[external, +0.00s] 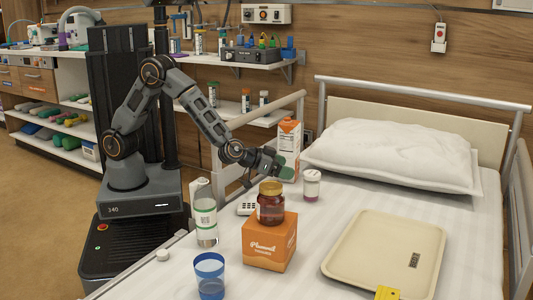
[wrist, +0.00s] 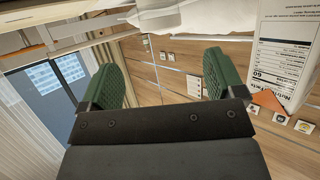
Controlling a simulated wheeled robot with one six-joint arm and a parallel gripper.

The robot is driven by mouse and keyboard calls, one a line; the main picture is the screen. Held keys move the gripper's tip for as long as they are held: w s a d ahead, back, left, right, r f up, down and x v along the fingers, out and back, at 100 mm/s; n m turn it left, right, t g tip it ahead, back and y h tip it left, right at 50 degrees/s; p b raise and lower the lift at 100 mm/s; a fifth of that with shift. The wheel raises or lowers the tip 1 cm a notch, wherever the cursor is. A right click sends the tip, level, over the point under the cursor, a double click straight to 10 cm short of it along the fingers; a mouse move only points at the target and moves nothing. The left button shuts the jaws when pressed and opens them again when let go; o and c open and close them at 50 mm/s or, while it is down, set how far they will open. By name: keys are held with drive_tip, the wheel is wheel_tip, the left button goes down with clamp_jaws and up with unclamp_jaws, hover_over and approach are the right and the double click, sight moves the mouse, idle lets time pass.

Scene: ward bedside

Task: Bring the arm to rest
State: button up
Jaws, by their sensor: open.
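My gripper (external: 285,172) is held out over the near side of the bed, above and behind the jar. In the wrist view my gripper (wrist: 160,80) shows two green pads set wide apart with nothing between them, so it is open and empty. My arm is raised at the shoulder and bent down at the elbow. I cannot tell the exact gap between gripper and jar.
An orange and white carton (external: 289,150) stands close behind the gripper; a white carton (wrist: 283,50) shows at right in the wrist view. A white-capped container (external: 312,185), bottle (external: 206,215), blue cup (external: 209,275) and beige tray (external: 385,250) are on the bed. A pillow (external: 392,155) lies behind.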

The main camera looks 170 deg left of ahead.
drive_tip(key=shift+d+r, duration=0.2)
drive_tip(key=shift+d, duration=0.3)
drive_tip(key=w+d+r+m+t+h+p, duration=0.2)
drive_tip(key=w+d+r+m+t+p, duration=0.2)
drive_tip(key=w+d+r+t+p, duration=0.5)
drive_tip(key=w+d+r+m+h+p, duration=0.3)
drive_tip(key=w+d+r, duration=0.1)
drive_tip(key=d+r, duration=0.4)
drive_tip(key=w+d+r+m+h+p, duration=0.2)
drive_tip(key=w+d+r+h+p, duration=0.15)
drive_tip(key=d+r, duration=0.4)
drive_tip(key=s+d+r+m+h+p, duration=0.1)
drive_tip(key=d+r+m+p, duration=0.15)
drive_tip(key=d, duration=0.35)
drive_tip(key=s+d+r+m+g+h+p, duration=0.1)
drive_tip(key=d+r+h+p, duration=0.15)
drive_tip(key=d, duration=0.35)
drive_tip(key=s+d+r+m+h+p, duration=0.1)
drive_tip(key=s+d+r+m+p, duration=0.15)
drive_tip(key=d, duration=0.35)
drive_tip(key=s+d+r+m+g+p, duration=0.2)
drive_tip(key=s+d+r+g+p, duration=0.2)
drive_tip(key=s+d+r+p, duration=0.3)
drive_tip(key=s+d+p, duration=0.1)
drive_tip(key=s, duration=0.3)
drive_tip(key=shift+d+m, duration=0.15)
drive_tip(key=shift+m, duration=0.25)
